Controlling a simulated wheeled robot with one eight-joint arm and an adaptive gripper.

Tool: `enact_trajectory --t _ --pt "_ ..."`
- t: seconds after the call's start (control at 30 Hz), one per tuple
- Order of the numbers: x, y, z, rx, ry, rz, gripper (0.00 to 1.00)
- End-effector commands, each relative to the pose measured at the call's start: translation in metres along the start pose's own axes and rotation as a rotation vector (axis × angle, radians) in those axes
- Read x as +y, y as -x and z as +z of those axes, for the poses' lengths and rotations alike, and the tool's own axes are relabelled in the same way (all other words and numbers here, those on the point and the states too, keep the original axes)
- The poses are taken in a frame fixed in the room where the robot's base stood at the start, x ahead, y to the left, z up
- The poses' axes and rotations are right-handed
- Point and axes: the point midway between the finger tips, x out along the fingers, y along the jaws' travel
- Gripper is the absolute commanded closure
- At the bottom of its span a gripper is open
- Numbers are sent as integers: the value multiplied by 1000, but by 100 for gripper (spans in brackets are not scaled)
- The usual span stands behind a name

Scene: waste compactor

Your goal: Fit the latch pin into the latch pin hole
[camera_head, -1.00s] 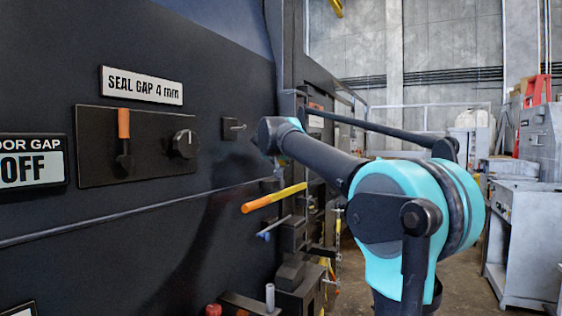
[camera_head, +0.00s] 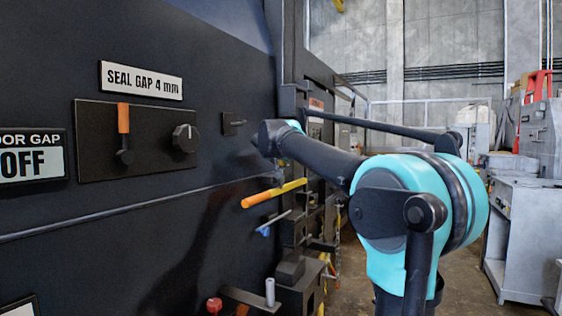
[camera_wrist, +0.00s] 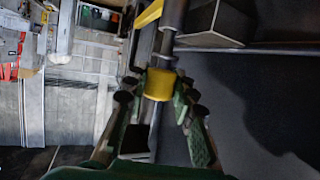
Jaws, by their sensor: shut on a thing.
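My gripper (camera_wrist: 158,92) has green fingers in the wrist view, closed around a yellow piece (camera_wrist: 160,84). A grey metal rod (camera_wrist: 172,18) runs up from the yellow piece, in line with it. I cannot tell for sure whether this is the latch pin. In the head view my gripper cannot be made out; my arm reaches toward the black machine wall. An upright grey pin (camera_head: 269,292) stands on a low bracket. I cannot identify the latch pin hole.
The machine wall (camera_head: 60,120) fills the left, with an orange lever (camera_head: 123,119), a dial (camera_head: 185,138) and a red knob (camera_head: 214,305). A dark box-like part (camera_wrist: 215,22) is close to the rod in the wrist view. A grey cabinet (camera_head: 525,235) stands right; floor between is open.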

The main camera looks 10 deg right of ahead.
Motion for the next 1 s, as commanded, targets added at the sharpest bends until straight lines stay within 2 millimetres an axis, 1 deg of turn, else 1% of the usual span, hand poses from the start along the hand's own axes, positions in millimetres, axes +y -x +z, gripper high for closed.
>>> enact_trajectory --t 1.0 --pt "0 -6 17 0 0 0 100"
